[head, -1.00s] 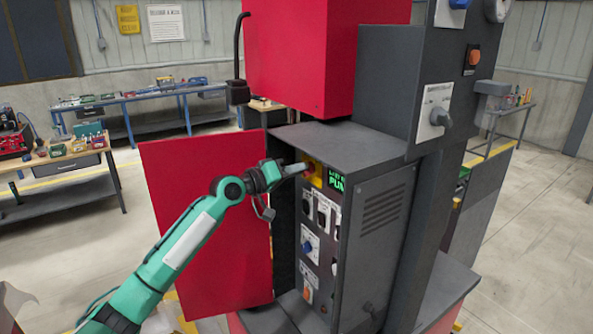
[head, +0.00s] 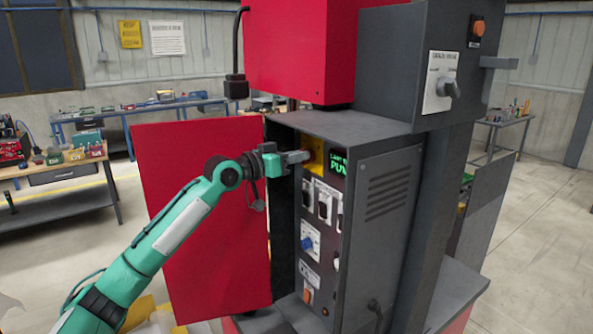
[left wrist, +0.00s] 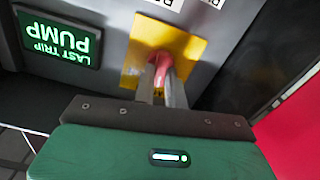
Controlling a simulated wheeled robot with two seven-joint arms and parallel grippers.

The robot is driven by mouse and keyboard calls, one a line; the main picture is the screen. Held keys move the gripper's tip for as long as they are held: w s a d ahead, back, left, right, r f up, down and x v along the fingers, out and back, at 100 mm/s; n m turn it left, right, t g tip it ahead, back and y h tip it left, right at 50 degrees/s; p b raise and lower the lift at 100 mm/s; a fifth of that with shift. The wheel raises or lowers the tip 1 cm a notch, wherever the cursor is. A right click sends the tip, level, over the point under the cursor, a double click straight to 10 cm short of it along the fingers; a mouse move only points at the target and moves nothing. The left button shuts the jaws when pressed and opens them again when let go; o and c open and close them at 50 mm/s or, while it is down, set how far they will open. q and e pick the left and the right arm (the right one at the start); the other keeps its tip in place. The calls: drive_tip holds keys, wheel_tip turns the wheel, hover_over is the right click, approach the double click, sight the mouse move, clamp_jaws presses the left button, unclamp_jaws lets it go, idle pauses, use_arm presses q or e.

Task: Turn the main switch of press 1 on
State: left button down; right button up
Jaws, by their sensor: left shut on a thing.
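The main switch is a red handle (left wrist: 163,72) on a yellow plate (left wrist: 190,47) at the top of the press's control panel. The plate also shows in the head view (head: 315,152), partly behind my gripper. My left gripper (head: 300,157) reaches it from the left. In the left wrist view its two fingers (left wrist: 161,88) are shut on the red handle, one on each side. The fingers hide part of the handle, so its exact angle is hard to tell. My right gripper is in neither view.
A green display (head: 338,165) reading "LAST TRIP PUMP" sits right of the plate. Below are covered switches (head: 323,207) and a blue knob (head: 307,243). The open red cabinet door (head: 200,225) stands left, behind my arm. A grey rotary handle (head: 449,88) is on the upper box.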

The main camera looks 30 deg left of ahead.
use_arm(q)
drive_tip(key=shift+d+f+m+b, duration=0.1)
drive_tip(key=shift+m+b, duration=1.05)
drive_tip(key=shift+m, duration=1.5)
drive_tip(key=shift+d+f+m+b, duration=0.1)
drive_tip(key=shift+m+b, duration=1)
drive_tip(key=shift+m, duration=1.55)
drive_tip(key=shift+r, duration=0.1)
drive_tip(key=c, duration=1.5)
unclamp_jaws()
drive_tip(key=shift+o, duration=0.3)
drive_tip(key=shift+s, duration=0.15)
